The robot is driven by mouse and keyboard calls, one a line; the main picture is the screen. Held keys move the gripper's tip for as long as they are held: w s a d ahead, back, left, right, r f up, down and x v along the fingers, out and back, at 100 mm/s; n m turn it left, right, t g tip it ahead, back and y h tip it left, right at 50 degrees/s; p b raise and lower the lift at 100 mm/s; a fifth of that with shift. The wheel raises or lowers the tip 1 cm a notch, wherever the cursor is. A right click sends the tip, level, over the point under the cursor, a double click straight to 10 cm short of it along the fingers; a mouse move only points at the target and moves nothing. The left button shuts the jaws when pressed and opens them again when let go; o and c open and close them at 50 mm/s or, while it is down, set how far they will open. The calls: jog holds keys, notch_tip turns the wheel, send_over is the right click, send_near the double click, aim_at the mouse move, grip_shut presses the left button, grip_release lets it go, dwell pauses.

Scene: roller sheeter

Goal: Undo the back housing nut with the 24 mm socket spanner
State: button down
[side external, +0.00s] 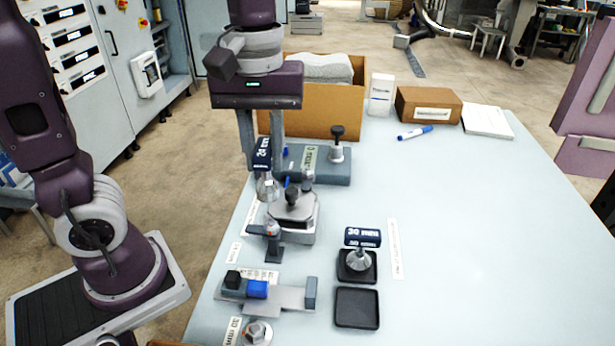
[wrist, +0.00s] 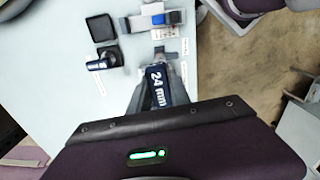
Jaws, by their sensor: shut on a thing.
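My gripper (side external: 262,160) is shut on the handle of the 24 mm socket spanner (side external: 262,153), a dark blue block marked "24 mm". The spanner hangs upright with its metal socket pointing down, just left of a grey housing (side external: 292,222) with dark knobs on top. It also shows in the wrist view (wrist: 158,86), between my fingers. I cannot tell whether the socket touches anything below. The back housing nut is not distinguishable; spanner and fingers cover that area. A hex nut (side external: 257,332) shows at the table's front edge.
The 30 mm spanner (side external: 362,237) stands in a black tray (side external: 357,272); an empty black tray (side external: 357,308) is in front. A grey fixture with a blue block (side external: 257,289) lies front left. The table's right side is clear.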

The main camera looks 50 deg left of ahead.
jog(key=shift+w, duration=0.1)
jog(key=w+a+n, duration=0.2)
jog(key=w+a, duration=0.1)
jog(key=w, duration=0.4)
jog(key=n, duration=0.3)
send_over(308, 169)
jog(key=f, duration=0.1)
jog(key=shift+f, duration=2)
jog(key=shift+f, duration=1.4)
